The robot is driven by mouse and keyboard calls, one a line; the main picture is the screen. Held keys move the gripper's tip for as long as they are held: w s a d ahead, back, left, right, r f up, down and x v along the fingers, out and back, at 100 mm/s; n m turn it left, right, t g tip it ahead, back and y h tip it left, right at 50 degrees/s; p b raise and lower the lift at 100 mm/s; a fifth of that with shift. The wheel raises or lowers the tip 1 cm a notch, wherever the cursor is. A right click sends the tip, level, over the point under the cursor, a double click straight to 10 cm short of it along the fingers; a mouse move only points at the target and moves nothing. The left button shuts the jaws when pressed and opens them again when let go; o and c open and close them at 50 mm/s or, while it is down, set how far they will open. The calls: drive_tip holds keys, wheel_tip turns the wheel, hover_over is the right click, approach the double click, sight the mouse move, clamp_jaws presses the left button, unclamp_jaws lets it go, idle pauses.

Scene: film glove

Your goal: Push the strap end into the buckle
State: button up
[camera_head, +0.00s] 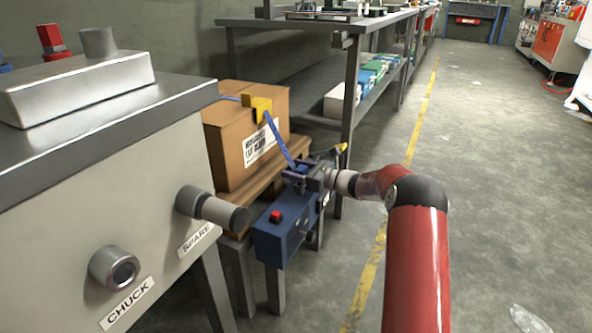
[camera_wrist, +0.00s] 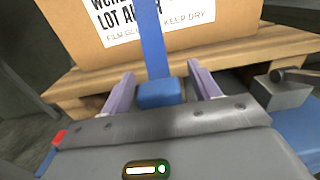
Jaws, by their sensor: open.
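A blue strap (camera_head: 278,138) runs over the cardboard box and down its front toward my gripper (camera_head: 302,172). In the wrist view the strap (camera_wrist: 151,38) hangs down to a thicker blue end block (camera_wrist: 159,93). My gripper (camera_wrist: 160,72) is open, its two pale purple fingers standing on either side of the strap end with gaps on both sides. A blue unit (camera_head: 285,228) with a red button (camera_head: 275,216) stands below my gripper. A grey block with a lever (camera_wrist: 284,90) shows at right in the wrist view. I cannot tell which part is the buckle; its slot is hidden.
The cardboard box (camera_head: 226,142) sits on a wooden pallet (camera_head: 262,180), with a yellow corner guard (camera_head: 258,108) under the strap. A large grey machine (camera_head: 160,210) with round knobs fills the left. Metal shelving (camera_head: 349,110) stands behind. The floor at right is open.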

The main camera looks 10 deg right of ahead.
sight(305, 172)
drive_tip(key=v, duration=0.7)
drive_tip(key=shift+s+d, duration=0.2)
drive_tip(key=shift+d, duration=0.05)
drive_tip(key=shift+d, duration=0.1)
